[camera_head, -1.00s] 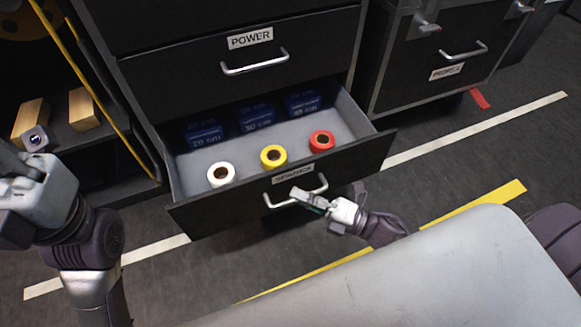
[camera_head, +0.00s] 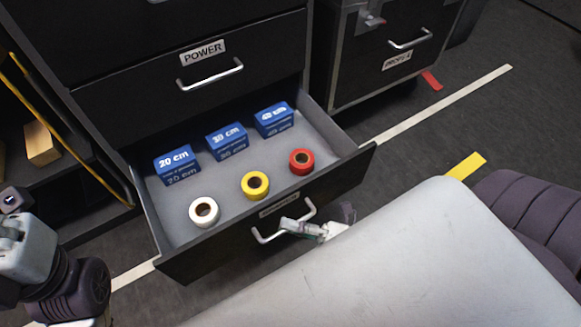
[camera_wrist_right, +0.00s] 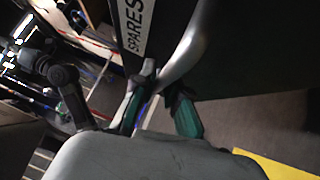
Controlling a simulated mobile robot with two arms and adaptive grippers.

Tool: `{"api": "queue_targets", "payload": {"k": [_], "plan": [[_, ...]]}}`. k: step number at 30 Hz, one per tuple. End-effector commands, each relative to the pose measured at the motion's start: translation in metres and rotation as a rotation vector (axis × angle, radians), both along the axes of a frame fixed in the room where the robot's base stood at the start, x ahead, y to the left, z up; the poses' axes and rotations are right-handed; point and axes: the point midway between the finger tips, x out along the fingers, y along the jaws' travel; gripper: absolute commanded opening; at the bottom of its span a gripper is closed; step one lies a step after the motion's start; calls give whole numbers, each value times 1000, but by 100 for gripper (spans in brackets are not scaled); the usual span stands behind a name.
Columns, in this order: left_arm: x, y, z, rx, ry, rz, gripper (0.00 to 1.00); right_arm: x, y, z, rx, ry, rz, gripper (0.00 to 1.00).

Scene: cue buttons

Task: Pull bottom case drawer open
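The bottom case drawer (camera_head: 330,183) stands well open, with a small label on its dark front that reads SPARES in the right wrist view (camera_wrist_right: 133,25). Its silver bow handle (camera_head: 265,238) also shows in the right wrist view (camera_wrist_right: 188,48). My right gripper (camera_head: 290,226) is at the handle's right part. In the right wrist view its green-padded fingers (camera_wrist_right: 160,90) lie on either side of the handle and appear closed on it. My left wrist (camera_head: 28,248) is at the left edge; its fingers are not visible.
Inside the drawer are blue boxes marked 20 cm (camera_head: 177,163), 30 cm (camera_head: 226,139) and a third (camera_head: 273,118), plus white (camera_head: 204,212), yellow (camera_head: 255,185) and red (camera_head: 301,161) rolls. The POWER drawer (camera_head: 150,95) above is shut. My pale base is close in front.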

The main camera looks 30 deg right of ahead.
Motion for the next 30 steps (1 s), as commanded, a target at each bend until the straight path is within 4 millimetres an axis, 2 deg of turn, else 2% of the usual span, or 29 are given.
{"api": "queue_targets", "payload": {"k": [1,4,16,30], "plan": [[0,0,0,0,0,0,0,0,0,0,-1,1,-1,23],[0,0,0,0,0,0,0,0,0,0,-1,1,0,37],[-1,0,1,0,-5,1,0,-5,-6,-2,0,3,0,37],[0,0,1,0,-2,1,0,-66,-72,-15,-3,4,-1,37]]}}
